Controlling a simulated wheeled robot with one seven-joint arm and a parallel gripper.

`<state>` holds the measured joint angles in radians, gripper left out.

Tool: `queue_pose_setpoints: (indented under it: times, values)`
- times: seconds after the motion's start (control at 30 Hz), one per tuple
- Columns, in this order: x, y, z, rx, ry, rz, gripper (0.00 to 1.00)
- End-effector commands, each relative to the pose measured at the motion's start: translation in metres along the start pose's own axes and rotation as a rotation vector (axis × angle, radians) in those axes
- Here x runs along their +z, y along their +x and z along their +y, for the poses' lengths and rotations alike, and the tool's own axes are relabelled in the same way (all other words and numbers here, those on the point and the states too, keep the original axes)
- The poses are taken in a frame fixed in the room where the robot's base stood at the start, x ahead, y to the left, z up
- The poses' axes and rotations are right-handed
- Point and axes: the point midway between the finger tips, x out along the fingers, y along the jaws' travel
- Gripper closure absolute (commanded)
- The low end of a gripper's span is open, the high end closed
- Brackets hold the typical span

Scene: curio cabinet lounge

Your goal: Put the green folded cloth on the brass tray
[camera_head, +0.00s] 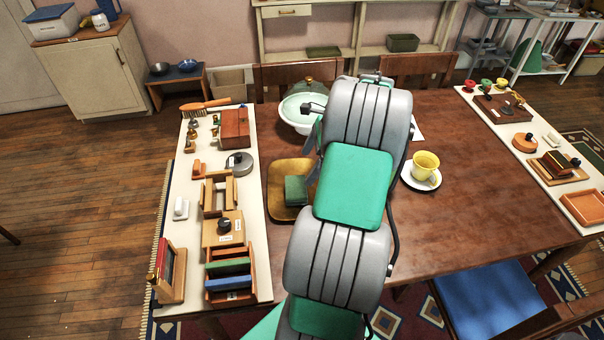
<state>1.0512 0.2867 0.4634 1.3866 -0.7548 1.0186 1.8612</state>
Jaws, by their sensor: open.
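The brass tray (276,176) lies on the wooden table, just left of my arm. The green folded cloth (296,191) rests on the tray, toward its right side; the tray's right part is hidden by my arm. My gripper (313,168) shows only in part, as dark pieces beside the arm just above the cloth. It is open and appears apart from the cloth, though the arm hides most of it.
A yellow cup (425,165) on a white saucer (421,183) stands to the right. A cream runner (180,226) with wooden items lies left. The table's right middle (470,200) is clear.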

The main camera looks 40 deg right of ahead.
Motion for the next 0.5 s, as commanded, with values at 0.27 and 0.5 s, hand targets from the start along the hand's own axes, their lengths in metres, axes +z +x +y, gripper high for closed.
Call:
queue_pose_setpoints:
  times: [0.27, 0.5]
  values:
    - [0.046, -0.011, 0.008, 0.000, -0.196, 0.034, 0.00]
    - [0.216, -0.014, 0.129, 0.031, -1.290, 0.206, 0.00]
